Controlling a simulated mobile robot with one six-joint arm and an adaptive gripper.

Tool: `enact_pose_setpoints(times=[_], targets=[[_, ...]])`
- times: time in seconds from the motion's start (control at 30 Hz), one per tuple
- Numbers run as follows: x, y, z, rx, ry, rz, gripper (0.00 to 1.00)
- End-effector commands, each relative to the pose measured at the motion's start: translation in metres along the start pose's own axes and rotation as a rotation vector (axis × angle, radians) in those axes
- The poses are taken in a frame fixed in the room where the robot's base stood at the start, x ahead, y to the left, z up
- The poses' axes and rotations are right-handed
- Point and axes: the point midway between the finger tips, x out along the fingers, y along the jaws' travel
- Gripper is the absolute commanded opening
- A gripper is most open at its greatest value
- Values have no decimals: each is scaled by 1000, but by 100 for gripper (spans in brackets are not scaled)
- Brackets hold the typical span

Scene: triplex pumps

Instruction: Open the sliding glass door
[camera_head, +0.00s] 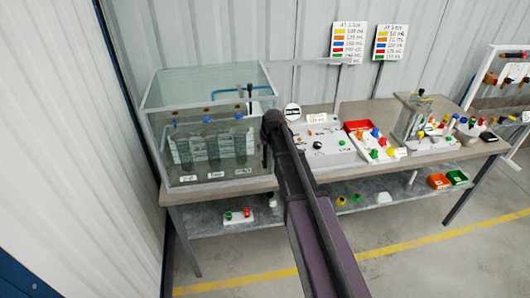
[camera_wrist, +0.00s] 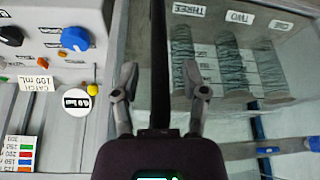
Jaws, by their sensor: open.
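The glass case (camera_head: 160,95) stands at the left end of the bench, with grey-green ribbed cylinders (camera_head: 212,148) inside. I cannot make out how far its sliding door stands open. My gripper (camera_head: 272,122) is at the case's front right edge in the head view, mostly hidden by my arm. In the wrist view my gripper (camera_wrist: 160,85) is open, with one finger on each side of a dark upright bar (camera_wrist: 160,45). The bar looks like the door's handle or edge; contact cannot be told. Labels THREE (camera_wrist: 190,10) and TWO (camera_wrist: 240,17) show behind the glass.
The wrist view shows a blue knob (camera_wrist: 75,39). A corrugated wall (camera_head: 105,130) is close left.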

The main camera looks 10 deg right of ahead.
Motion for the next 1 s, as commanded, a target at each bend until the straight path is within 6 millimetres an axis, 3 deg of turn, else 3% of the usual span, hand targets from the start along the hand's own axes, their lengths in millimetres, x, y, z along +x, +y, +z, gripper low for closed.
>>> enact_pose_setpoints(times=[0.57,0.77,1.0], targets=[[9,0,0,0,0,0,57],[9,0,0,0,0,0,3],[9,0,0,0,0,0,0]])
